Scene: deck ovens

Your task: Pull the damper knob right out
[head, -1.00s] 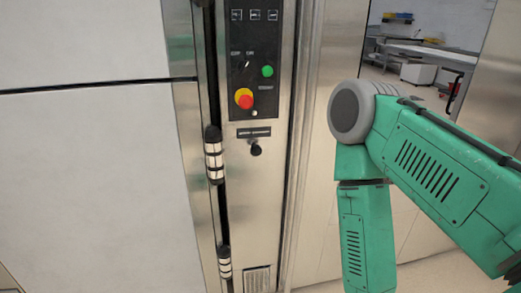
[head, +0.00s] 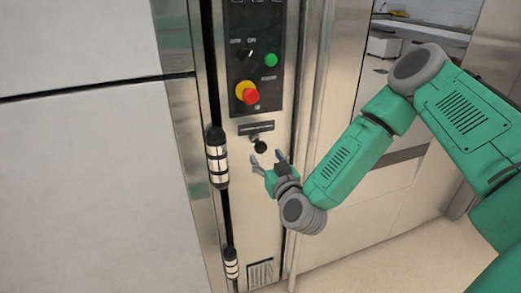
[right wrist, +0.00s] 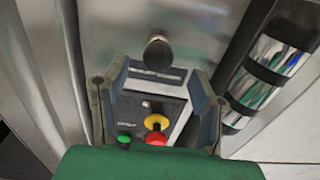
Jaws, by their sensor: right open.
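The damper knob (head: 260,146) is a small round black knob on the steel oven front, under a dark label plate (head: 256,128). In the right wrist view the knob (right wrist: 158,52) shows between and beyond the fingertips. My right gripper (head: 267,160) is open just below and in front of the knob, its fingers pointing up towards it. The fingers also show in the right wrist view (right wrist: 160,75), spread apart with nothing between them. I cannot tell that either finger touches the knob. My left gripper is not in view.
The control panel above has a red and yellow emergency button (head: 249,94), a green button (head: 271,60) and a black switch (head: 245,55). A black and steel door handle (head: 217,158) stands left of the knob. Open floor lies at the lower right.

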